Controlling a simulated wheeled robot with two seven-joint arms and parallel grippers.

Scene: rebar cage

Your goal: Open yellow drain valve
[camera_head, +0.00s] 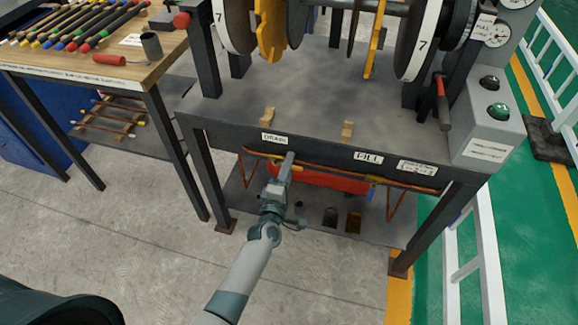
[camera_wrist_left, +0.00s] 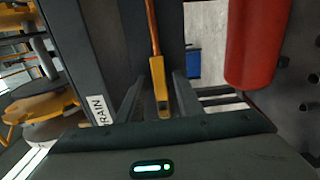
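The yellow drain valve handle (camera_wrist_left: 158,84) shows in the wrist view, on a copper pipe below the bench edge. The DRAIN label (camera_wrist_left: 97,109) is beside it there, and in the head view (camera_head: 274,138) it is on the bench's front edge. My left gripper (camera_head: 287,166) reaches under that edge, just below the label. In the wrist view its two fingers are apart, one on each side of the yellow handle. I cannot tell whether they touch it. In the head view the gripper hides much of the valve. My right gripper is in neither view.
A red cylinder (camera_head: 320,178) lies under the bench, close to the left gripper, and shows in the wrist view (camera_wrist_left: 252,45). The copper pipe (camera_head: 395,181) runs along below the FILL label (camera_head: 368,158). Bench legs (camera_head: 207,185) stand at both sides.

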